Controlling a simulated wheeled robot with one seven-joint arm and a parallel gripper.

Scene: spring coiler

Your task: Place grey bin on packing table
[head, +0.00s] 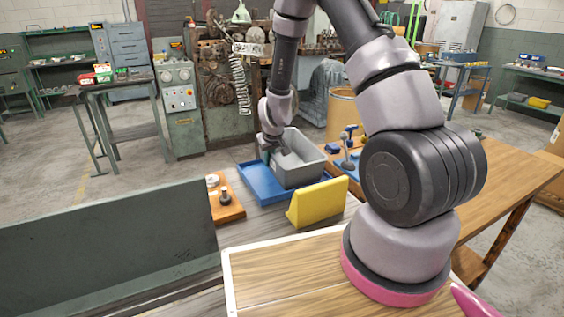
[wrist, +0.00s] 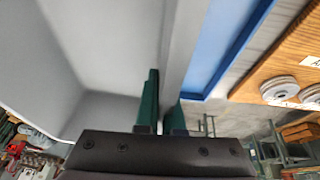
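The grey bin (head: 305,172) is an open, empty-looking box standing upright in a blue tray (head: 262,184) on the bench ahead. My gripper (head: 268,145) reaches down onto the bin's left wall. In the wrist view, my gripper's green fingers (wrist: 161,115) straddle the bin wall (wrist: 182,45), one inside and one outside, with only a narrow gap that the wall fills. My gripper looks shut on it. The bin's far outer side is hidden. No label marks the packing table; a wooden-topped table (head: 515,172) stands at the right.
An orange board with round parts (head: 226,200) lies to the left. Blue-handled tools (head: 348,143) stand to the right. A dark green panel (head: 110,250) rises at the front left. The wooden table's right part looks clear.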

